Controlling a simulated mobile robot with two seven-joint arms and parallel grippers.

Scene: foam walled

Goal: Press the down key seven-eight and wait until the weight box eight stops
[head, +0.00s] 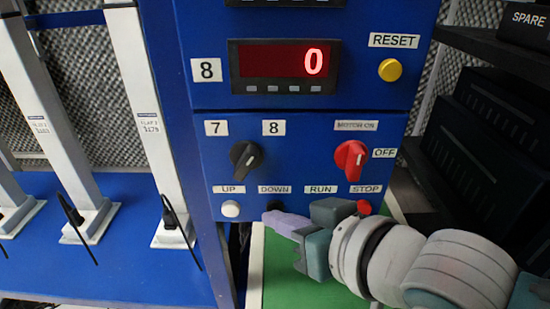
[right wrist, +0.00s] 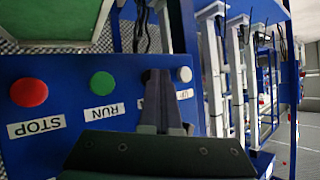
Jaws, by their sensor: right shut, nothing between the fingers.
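In the right wrist view the shut fingers (right wrist: 158,76) hide the key, between the green run button (right wrist: 102,83) and white up button (right wrist: 184,74). The black seven-eight selector (head: 245,156) sits above. The display eight (head: 284,66) reads 0. I cannot identify weight box eight. My left gripper is out of view.
The red stop button (head: 364,207) and red motor switch (head: 351,159) are near my right wrist. A yellow reset button (head: 390,70) is higher up. White posts (head: 150,115) stand on a blue base at left; dark shelves (head: 490,125) are at right.

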